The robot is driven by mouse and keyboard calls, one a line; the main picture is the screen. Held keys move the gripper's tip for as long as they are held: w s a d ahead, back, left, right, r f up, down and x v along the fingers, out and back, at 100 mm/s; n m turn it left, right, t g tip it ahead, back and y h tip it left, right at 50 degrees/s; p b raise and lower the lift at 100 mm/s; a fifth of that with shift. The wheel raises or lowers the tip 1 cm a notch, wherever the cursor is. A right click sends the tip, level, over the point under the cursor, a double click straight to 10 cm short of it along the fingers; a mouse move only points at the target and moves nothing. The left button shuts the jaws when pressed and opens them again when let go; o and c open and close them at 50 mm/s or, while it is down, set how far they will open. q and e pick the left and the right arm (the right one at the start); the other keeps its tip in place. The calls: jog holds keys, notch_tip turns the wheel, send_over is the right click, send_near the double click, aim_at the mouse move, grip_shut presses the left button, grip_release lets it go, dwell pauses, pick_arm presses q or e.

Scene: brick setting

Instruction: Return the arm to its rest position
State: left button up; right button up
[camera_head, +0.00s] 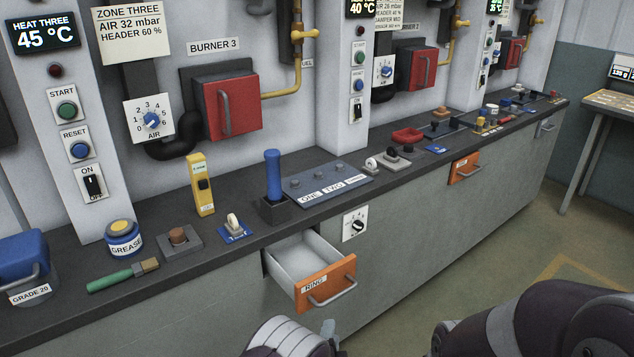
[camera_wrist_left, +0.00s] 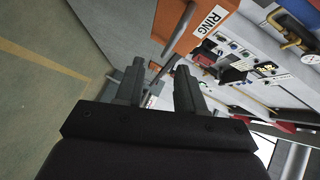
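My left arm shows at the bottom middle of the head view, with a small grey part of my left gripper (camera_head: 328,332) below the open drawer. In the left wrist view the two dark fingers of my left gripper (camera_wrist_left: 160,80) stand apart with nothing between them. The orange drawer front (camera_head: 326,283), labelled RING, is pulled out, and the gripper is apart from it. The same orange front (camera_wrist_left: 192,22) shows beyond the fingers in the wrist view. A dark arm part of mine fills the lower right of the head view; my right gripper is not visible.
The dark counter (camera_head: 120,303) holds a grease tin (camera_head: 123,240), a brush (camera_head: 122,275), a yellow device (camera_head: 202,185), a blue-handled lever (camera_head: 273,175) and a labelled panel (camera_head: 322,184). A grey table (camera_head: 600,130) stands at right. The floor (camera_head: 520,240) beside the counter is clear.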

pick_arm(q)
jog(key=s+a+f+n+g+p, duration=0.1)
jog(key=s+a+f+n+g, duration=0.1)
jog(key=s+f+n+g, duration=0.45)
jog(key=s+a+r+n+g+y+p, duration=0.1)
jog(key=s+a+r+n+g+p, duration=0.35)
jog(key=s+a+r, duration=0.55)
jog(key=s+a+r+n+g+y+p, duration=0.25)
jog(key=s+a+r+n+g, duration=0.3)
jog(key=r, duration=0.75)
jog(key=a+r+t+p, duration=0.2)
jog(key=a+r, duration=0.3)
jog(key=r, duration=0.1)
jog(key=shift+s+r+h, duration=0.15)
jog(key=shift+s+h, duration=0.2)
jog(key=shift+s, duration=0.05)
jog(key=shift+s, duration=0.1)
